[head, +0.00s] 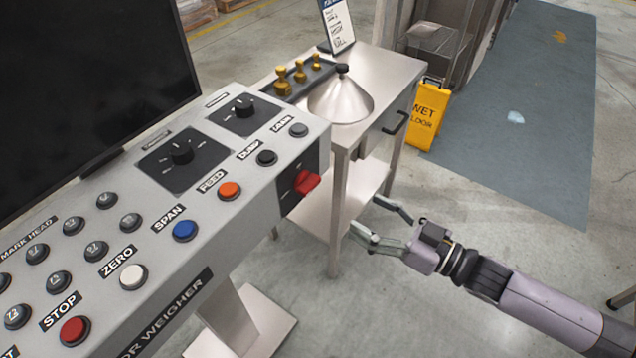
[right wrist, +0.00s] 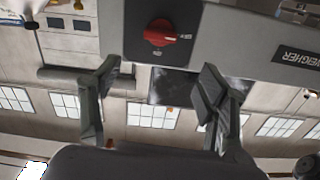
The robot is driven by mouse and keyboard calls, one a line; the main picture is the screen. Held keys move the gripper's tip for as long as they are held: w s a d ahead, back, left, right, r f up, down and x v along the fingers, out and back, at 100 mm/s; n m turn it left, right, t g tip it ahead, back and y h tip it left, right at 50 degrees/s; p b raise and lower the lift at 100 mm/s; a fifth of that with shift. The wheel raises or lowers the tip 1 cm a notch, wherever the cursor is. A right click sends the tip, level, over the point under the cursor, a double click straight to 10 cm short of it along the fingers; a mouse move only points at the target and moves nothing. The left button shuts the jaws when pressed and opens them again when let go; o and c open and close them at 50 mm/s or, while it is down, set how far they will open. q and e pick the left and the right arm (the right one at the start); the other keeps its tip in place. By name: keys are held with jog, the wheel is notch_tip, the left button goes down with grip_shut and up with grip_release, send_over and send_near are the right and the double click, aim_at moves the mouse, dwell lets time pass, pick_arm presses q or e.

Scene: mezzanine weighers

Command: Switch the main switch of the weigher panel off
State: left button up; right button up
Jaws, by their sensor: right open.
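The weigher panel (head: 195,215) is a grey sloped console with buttons and two dials, at the left of the head view. Its main switch (head: 307,183) is a red rotary handle on a black plate on the panel's right end face. The red switch also shows at the top middle of the right wrist view (right wrist: 160,33), its handle pointing to the right of that picture. My right gripper (head: 372,222) is open and empty, to the right of the switch and apart from it. In the wrist view its two fingers (right wrist: 157,85) stand apart below the switch. My left gripper is not in view.
A steel table (head: 385,75) behind the panel holds a metal cone (head: 341,98), brass weights (head: 299,71) and a sign (head: 336,24). A yellow wet-floor sign (head: 427,115) stands beside it. A dark screen (head: 85,75) rises behind the panel.

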aim_at(314, 186)
jog(key=p+x, duration=0.1)
jog(key=x, duration=1.2)
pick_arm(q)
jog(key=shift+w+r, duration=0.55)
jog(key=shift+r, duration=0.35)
pick_arm(e)
jog(key=shift+c, duration=0.3)
jog(key=c, duration=1.1)
pick_arm(q)
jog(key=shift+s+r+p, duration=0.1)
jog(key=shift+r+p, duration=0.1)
jog(key=shift+p, duration=0.2)
pick_arm(e)
jog(key=shift+n, duration=0.6)
